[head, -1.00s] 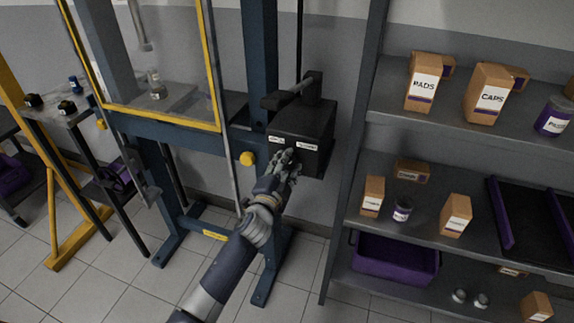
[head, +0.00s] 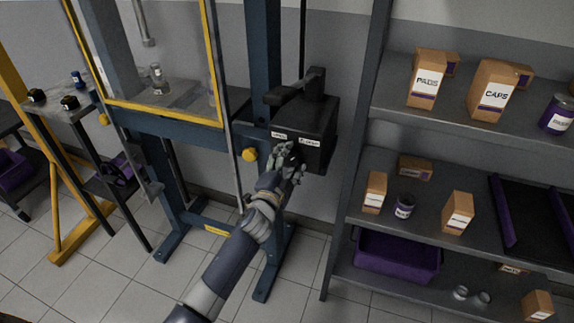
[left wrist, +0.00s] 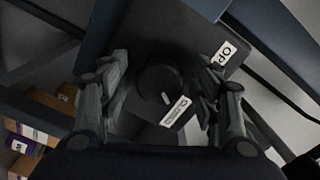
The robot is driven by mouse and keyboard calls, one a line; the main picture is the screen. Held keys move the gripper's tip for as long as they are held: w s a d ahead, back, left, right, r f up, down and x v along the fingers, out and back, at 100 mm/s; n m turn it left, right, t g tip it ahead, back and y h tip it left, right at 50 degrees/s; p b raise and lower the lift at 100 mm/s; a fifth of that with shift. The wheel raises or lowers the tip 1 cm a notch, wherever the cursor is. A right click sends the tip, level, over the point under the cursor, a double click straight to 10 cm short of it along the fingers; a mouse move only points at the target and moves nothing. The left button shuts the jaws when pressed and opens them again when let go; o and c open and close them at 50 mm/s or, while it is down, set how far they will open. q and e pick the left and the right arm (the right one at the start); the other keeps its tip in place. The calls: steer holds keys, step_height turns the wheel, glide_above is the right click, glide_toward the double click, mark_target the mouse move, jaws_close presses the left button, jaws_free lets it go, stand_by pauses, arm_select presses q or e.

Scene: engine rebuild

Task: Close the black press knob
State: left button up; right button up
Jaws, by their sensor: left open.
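The black press knob (left wrist: 158,84) is a round dial with a short white mark, on the face of a black box (head: 311,120) on the press. In the left wrist view it sits between the two fingers of my left gripper (left wrist: 162,78), with dark gaps at its sides. One white label (left wrist: 228,53) reads "OP"; a second label (left wrist: 176,111) lies near the white mark. In the head view my left gripper (head: 286,165) is at the box's lower front and mostly hides the knob. The gripper is open. My right gripper is not in view.
A yellow button (head: 250,154) is on the press frame, left of the box. A lever (head: 296,90) tops the box. Shelves (head: 455,132) with boxes and cans stand at the right. A yellow-framed guard (head: 160,113) is at the left.

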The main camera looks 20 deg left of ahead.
arm_select(q)
steer(key=s, duration=1.2)
steer(key=shift+a, duration=0.2)
steer(key=shift+f, duration=0.15)
